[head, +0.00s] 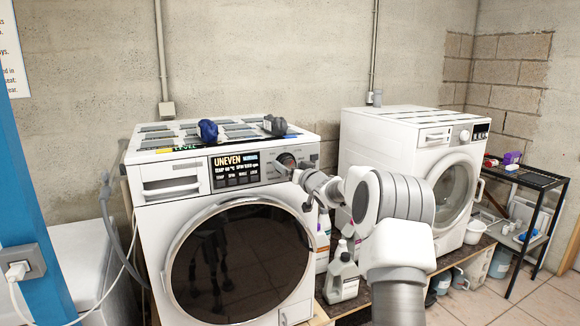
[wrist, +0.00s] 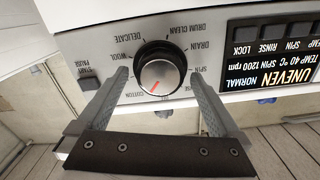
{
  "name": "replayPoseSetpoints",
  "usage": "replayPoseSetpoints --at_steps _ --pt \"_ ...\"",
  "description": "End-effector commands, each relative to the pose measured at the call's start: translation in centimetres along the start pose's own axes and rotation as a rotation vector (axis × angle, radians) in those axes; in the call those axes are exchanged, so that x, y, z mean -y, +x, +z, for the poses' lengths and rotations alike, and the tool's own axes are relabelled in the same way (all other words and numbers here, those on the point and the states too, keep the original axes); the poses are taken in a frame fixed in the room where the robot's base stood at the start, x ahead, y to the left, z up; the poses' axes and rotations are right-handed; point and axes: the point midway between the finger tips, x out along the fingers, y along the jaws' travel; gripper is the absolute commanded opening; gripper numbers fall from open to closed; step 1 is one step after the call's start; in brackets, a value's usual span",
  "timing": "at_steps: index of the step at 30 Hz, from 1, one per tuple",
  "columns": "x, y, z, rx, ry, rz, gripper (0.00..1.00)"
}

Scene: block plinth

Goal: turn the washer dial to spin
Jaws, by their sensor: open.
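The washer dial (wrist: 163,74) is a round black knob with a silver face, seen upside down in the wrist view. Its red mark points down-left in the picture, toward the COTTON label (wrist: 135,108). The SPIN label (wrist: 198,77) is right of the dial, beside my right fingertip. My gripper (wrist: 160,78) is open, with one finger on each side of the dial; contact cannot be told. In the head view the dial (head: 287,160) sits at the top right of the left washer (head: 160,220), partly behind my gripper (head: 298,173).
The washer display (head: 235,167) beside the dial reads UNEVEN. A blue bundle (head: 208,130) and a grey one (head: 275,125) lie on the washer top. A second white machine (head: 370,145) stands at right. A white jug (head: 342,278) stands between the machines, below my arm.

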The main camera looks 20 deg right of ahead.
Motion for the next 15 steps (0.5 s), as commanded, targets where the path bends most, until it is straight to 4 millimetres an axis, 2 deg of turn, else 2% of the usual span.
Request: replayPoseSetpoints --at_steps 11,15 --pt "0.00 0.38 0.02 0.000 -0.001 0.000 1.00" --pt "-0.01 0.37 0.01 0.000 -0.001 0.000 0.75"
